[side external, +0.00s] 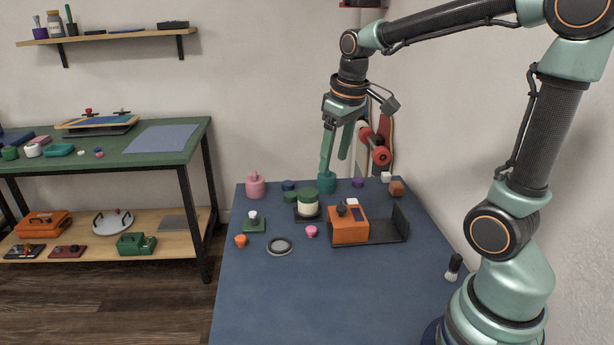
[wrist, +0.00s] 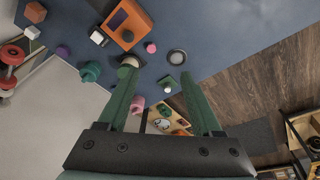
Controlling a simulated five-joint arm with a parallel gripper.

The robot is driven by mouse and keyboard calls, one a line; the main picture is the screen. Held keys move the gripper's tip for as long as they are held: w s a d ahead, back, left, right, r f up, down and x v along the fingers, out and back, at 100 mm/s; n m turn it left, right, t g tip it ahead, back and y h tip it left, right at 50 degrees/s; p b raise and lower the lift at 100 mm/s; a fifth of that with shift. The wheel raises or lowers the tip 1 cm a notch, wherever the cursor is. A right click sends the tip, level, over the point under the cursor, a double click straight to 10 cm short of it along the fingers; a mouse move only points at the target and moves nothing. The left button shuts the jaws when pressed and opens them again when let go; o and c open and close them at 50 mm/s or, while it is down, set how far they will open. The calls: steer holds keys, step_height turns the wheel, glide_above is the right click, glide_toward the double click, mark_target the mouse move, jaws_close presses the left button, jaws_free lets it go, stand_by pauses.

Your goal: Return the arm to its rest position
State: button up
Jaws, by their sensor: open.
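My gripper (side external: 336,150) is raised above the far part of the blue table (side external: 290,310), fingers pointing down. In the wrist view, the gripper's two green fingers (wrist: 168,85) are spread apart with nothing held between them. In the side view the left finger overlaps a teal object (side external: 327,183) at the table's back; I cannot tell from this view how far apart they are. My arm reaches in from the right, with its elbow high.
A skateboard (side external: 385,140) stands behind. The table's front is clear.

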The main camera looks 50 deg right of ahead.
steer(key=s+a+t, duration=0.3)
steer(key=s+a, duration=0.4)
steer(key=a, duration=0.1)
steer(key=shift+a+r+y, duration=0.15)
steer(key=shift+a+y, duration=0.1)
steer(key=shift+y, duration=0.05)
stand_by(0.4)
